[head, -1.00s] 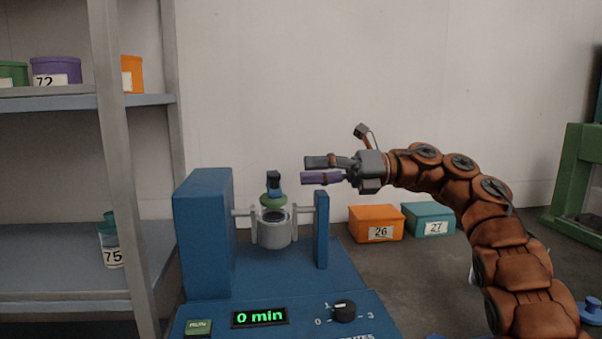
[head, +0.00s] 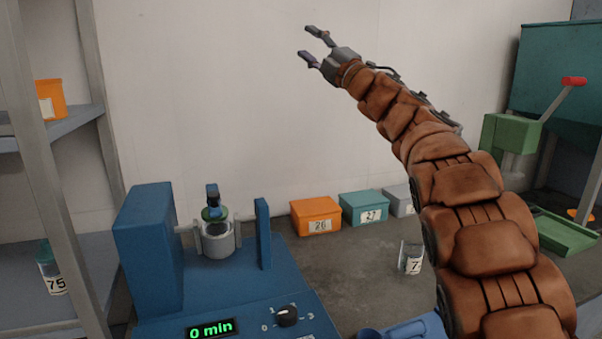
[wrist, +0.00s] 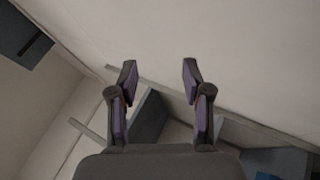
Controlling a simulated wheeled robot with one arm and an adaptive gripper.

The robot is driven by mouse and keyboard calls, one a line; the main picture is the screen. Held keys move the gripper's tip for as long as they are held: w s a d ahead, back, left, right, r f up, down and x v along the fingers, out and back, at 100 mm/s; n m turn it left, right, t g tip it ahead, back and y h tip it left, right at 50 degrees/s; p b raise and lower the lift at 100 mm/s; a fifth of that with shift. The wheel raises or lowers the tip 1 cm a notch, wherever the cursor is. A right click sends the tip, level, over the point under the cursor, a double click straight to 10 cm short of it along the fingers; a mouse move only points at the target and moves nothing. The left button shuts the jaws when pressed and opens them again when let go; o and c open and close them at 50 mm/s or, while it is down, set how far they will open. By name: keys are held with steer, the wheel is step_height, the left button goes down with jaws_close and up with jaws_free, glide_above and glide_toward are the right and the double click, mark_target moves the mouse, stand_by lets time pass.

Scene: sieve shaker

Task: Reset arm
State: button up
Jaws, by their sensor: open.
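My gripper (head: 312,47) is raised high against the wall, above and to the right of the blue sieve shaker (head: 150,250). Its jaws are open and empty. In the wrist view the two purple-padded fingers (wrist: 157,82) stand apart with nothing between them. A jar with a green part and a dark top (head: 212,205) sits upright in the shaker's grey holder (head: 218,240). The shaker's display (head: 211,329) reads 0 min. Its dial (head: 287,315) is on the front panel.
Shelves (head: 75,120) stand at the left, with a jar marked 75 (head: 52,270). Orange box 26 (head: 317,217) and teal box 27 (head: 364,209) stand along the wall. A clear jar (head: 411,258) stands beside my arm. A green press (head: 512,135) is at the right.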

steer(key=d+m+t+h+p, duration=0.3)
steer(key=d+m+h+p, duration=0.4)
steer(key=d+m+h, duration=1.05)
steer(key=s+d+f+m+g+h+p, duration=0.45)
steer(key=s+d+f+m+g, duration=0.35)
steer(key=s+f, duration=0.45)
steer(key=s+a+f+m+g+y+p, duration=0.1)
steer(key=s+f+g+p, duration=0.25)
steer(key=s+f, duration=0.5)
steer(key=s+a+f+m+g+y+p, duration=0.15)
steer(key=s+f+g, duration=0.35)
steer(key=s, duration=0.7)
steer(key=s+a+f+g+y+p, duration=0.1)
steer(key=s+a+f+g+p, duration=0.1)
steer(key=s, duration=0.9)
steer(key=s+a+f+g+y+p, duration=0.1)
steer(key=s+a, duration=0.4)
steer(key=s, duration=0.6)
step_height(320, 180, down, 2)
steer(key=shift+s+f+g+y+p, duration=0.25)
steer(key=shift+g+y+p, duration=0.1)
steer(key=shift+g+p, duration=0.6)
steer(key=shift+s, duration=0.1)
steer(key=shift+c, duration=0.7)
steer(key=shift+a, duration=0.15)
